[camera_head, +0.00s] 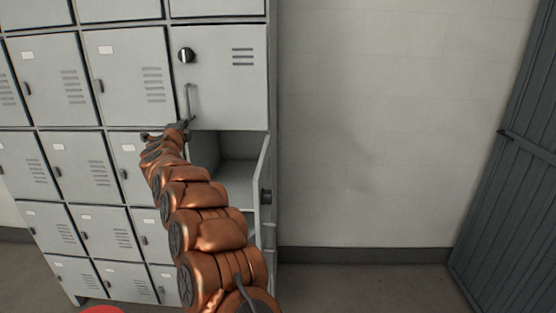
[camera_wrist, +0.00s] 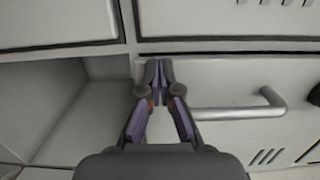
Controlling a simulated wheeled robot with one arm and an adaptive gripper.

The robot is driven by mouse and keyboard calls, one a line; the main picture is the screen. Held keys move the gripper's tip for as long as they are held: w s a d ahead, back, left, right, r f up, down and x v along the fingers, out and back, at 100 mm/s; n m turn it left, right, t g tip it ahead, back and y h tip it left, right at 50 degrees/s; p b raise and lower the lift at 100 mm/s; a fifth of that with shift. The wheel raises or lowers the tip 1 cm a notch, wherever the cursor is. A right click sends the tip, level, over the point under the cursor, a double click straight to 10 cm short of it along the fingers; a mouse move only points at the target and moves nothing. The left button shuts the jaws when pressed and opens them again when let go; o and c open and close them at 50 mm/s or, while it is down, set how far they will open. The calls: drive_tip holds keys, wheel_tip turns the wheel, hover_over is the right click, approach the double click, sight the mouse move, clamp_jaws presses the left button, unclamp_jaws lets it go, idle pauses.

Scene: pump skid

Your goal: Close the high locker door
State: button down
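The high locker door (camera_head: 225,75) is light grey with a dark round knob (camera_head: 186,55), vent slots and a vertical bar handle (camera_head: 193,100). It looks flush or nearly flush with its frame; a small gap cannot be ruled out. In the wrist view the door face (camera_wrist: 230,80) fills the right side, with its handle (camera_wrist: 240,108) reaching toward my right finger. My gripper (camera_wrist: 158,66) has its fingertips together near the door's edge, beside the handle, with nothing visible between them. In the head view my gripper (camera_head: 180,125) is at the door's lower left corner.
Below the high door is an open compartment (camera_head: 238,170), its lower door (camera_head: 265,185) swung outward at the right. It also shows in the wrist view (camera_wrist: 50,100). Other closed lockers (camera_head: 65,80) stand left. Bare wall (camera_head: 370,120) and free floor (camera_head: 360,280) lie right, before a blue-grey door (camera_head: 520,150).

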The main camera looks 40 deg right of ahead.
drive_tip(key=shift+s+d+r, duration=0.1)
drive_tip(key=shift+d+r, duration=0.15)
drive_tip(key=shift+d, duration=0.1)
drive_tip(key=shift+a, duration=0.1)
